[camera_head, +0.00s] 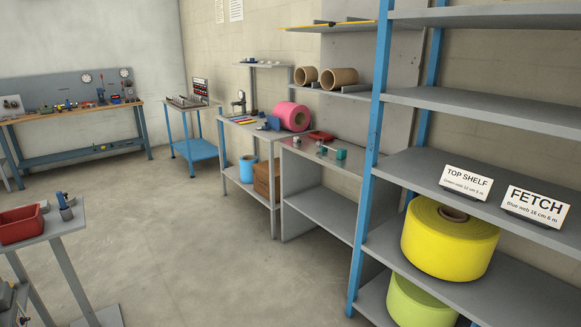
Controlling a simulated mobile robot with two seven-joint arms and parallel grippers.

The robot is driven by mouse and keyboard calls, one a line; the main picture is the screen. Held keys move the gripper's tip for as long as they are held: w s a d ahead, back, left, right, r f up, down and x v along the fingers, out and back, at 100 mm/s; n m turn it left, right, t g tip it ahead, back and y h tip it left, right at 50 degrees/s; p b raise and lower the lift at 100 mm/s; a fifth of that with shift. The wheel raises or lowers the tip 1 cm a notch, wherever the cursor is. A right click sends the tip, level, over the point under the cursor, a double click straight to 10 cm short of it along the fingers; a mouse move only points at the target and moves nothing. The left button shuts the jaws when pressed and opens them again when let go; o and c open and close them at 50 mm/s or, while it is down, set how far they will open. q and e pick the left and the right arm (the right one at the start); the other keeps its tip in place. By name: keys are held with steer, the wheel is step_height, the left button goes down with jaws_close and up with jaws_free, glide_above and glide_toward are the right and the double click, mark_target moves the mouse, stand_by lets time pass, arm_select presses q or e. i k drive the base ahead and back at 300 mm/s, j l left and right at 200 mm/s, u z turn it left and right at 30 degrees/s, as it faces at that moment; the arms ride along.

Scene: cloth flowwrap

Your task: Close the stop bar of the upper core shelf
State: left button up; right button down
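Two brown cardboard cores, a left one (302,76) and a right one (340,77), lie on a narrow grey shelf (352,95) against the back wall. Above it is a higher grey shelf (392,27) with a thin yellow bar (345,23) along its front and a small dark item on it. I cannot tell from here whether this bar is the stop bar, or whether it is open or closed. Neither of my grippers is in view.
A grey rack (470,101) with blue posts fills the right side, holding yellow rolls (424,240) and signs. Benches (330,153) stand under the core shelf, with a pink roll (292,116) to the left. A small stand with a red tray (22,226) is at near left. The middle floor (200,240) is clear.

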mark_target(332, 24)
steer(key=i, duration=0.9)
steer(key=i+u, duration=0.1)
steer(key=i, duration=0.75)
steer(key=i+l, duration=0.2)
steer(key=i, duration=0.65)
steer(key=i+j+u, duration=0.05)
